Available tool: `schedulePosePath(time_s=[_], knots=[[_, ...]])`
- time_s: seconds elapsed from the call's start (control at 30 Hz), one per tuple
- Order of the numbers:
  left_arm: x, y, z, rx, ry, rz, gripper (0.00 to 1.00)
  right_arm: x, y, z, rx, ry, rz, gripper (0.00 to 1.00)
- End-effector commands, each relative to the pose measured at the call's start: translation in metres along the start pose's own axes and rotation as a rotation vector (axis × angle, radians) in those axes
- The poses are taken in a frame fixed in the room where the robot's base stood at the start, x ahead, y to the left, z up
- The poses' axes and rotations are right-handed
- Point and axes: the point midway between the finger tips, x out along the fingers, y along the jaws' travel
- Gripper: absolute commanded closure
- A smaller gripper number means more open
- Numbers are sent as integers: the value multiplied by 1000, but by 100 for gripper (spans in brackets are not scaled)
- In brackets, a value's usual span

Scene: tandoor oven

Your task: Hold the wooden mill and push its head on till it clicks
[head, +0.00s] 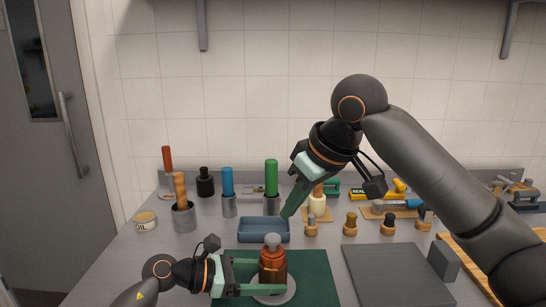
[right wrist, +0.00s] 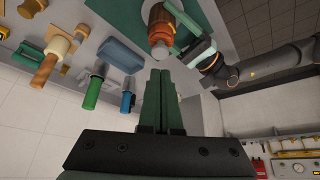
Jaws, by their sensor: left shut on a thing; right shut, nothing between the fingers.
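The wooden mill (head: 273,267) stands upright on a pale grey disc (head: 274,297) on the green mat (head: 318,276). It is reddish brown, with a grey round knob (head: 272,241) on top. I cannot tell whether its head sits fully down. My left gripper (head: 268,278) is shut around the mill's body from the left. The mill (right wrist: 160,22) also shows at the top of the right wrist view, knob towards me. My right gripper (head: 289,212) is shut and empty, above and behind the mill, apart from it; its closed fingers show in the right wrist view (right wrist: 159,78).
A blue tray (head: 264,231) lies behind the mat. Cups with coloured handles, such as the green one (head: 271,178), stand behind it. Small wooden knobbed pieces (head: 311,225) stand to the right. A dark grey board (head: 397,276) lies right of the mat.

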Motion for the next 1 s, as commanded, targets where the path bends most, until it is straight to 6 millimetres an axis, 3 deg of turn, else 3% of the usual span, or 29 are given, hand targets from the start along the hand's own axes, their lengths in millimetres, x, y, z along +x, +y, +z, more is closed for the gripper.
schedulePosePath(time_s=[0.5, 1.0], knots=[[0, 0, 0, 0, -1, 1, 94, 59, 0, 0, 1, -3, -1, 100], [0, 0, 0, 0, -1, 1, 94, 66, 0, 0, 1, -1, 0, 100]])
